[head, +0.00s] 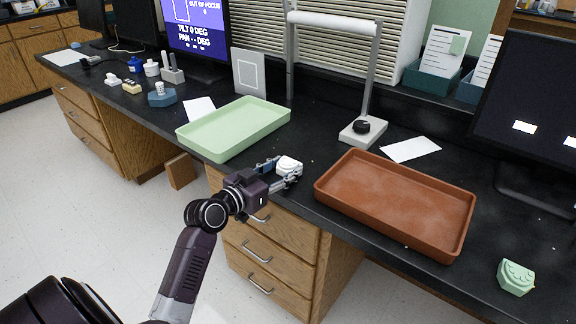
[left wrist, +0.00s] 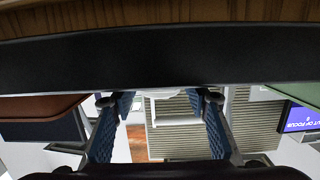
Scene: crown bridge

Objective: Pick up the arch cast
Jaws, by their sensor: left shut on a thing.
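A small white rounded piece (head: 289,164), which looks like the arch cast, sits between the fingertips of my left gripper (head: 287,173) in the head view. The gripper is shut on it, at the counter's front edge between the two trays. In the left wrist view the picture is upside down, and a white part (left wrist: 160,93) shows between the blue-padded fingers (left wrist: 160,125). The fingers hide part of the piece, and its underside cannot be seen. My right gripper is not in view.
A green tray (head: 188,136) lies left of the gripper and a brown tray (head: 330,197) lies right. A grey stand (head: 362,131) rises behind. A pale green scalloped block (head: 515,278) lies at the far right. Small items and a monitor (head: 200,28) stand at the back left.

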